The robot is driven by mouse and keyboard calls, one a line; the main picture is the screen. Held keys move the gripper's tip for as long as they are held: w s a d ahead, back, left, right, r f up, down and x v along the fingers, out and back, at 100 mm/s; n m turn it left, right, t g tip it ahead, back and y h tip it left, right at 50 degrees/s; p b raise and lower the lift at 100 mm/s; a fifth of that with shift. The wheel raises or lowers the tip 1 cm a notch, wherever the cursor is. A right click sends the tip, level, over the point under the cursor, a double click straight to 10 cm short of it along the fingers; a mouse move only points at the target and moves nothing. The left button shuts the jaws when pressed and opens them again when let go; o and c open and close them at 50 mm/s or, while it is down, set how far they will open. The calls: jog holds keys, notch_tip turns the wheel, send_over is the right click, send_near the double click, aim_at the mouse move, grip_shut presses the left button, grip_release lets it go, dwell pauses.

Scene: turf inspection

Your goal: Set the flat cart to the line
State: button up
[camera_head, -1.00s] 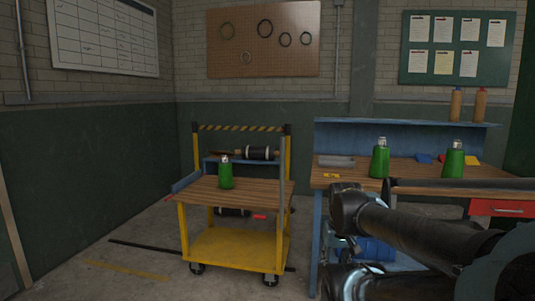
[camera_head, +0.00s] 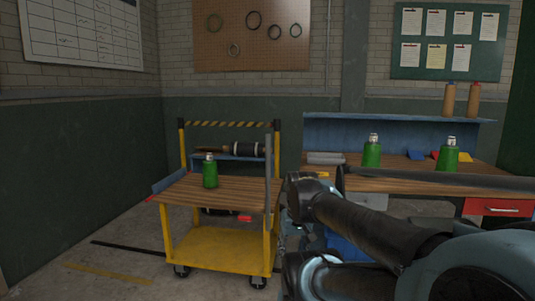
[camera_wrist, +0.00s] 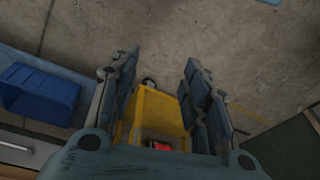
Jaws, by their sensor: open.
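The flat cart (camera_head: 215,249) has a yellow frame and lower deck, a wooden top and dark casters. It stands left of the workbench in the head view. A green bottle (camera_head: 210,174) stands upright on its top. A black line (camera_head: 128,248) and a yellow line (camera_head: 107,275) lie on the floor to the cart's left. In the wrist view my gripper (camera_wrist: 160,72) is open, and the cart's yellow part (camera_wrist: 158,105) shows between and beyond its fingers. A red piece (camera_wrist: 161,145) shows below it. I cannot tell whether the fingers touch the cart.
The workbench (camera_head: 400,180) stands right of the cart, with two green bottles and small items on it. A blue bin (camera_wrist: 40,93) is at the left in the wrist view. Walls close off the left and back. Open floor (camera_head: 60,262) lies left of the cart.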

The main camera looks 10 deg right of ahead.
jog(key=w+a+r+m+t+y, duration=0.1)
jog(key=w+a+r+m+y, duration=0.35)
jog(key=w+m, duration=0.4)
jog(key=m+t+y, duration=0.6)
jog(key=m+t, duration=0.5)
jog(key=m, duration=0.9)
send_near(268, 150)
jog(key=x, duration=1.1)
jog(key=shift+w+d+f, duration=0.25)
jog(key=shift+w+d, duration=0.1)
jog(key=shift+d, duration=0.05)
grip_shut()
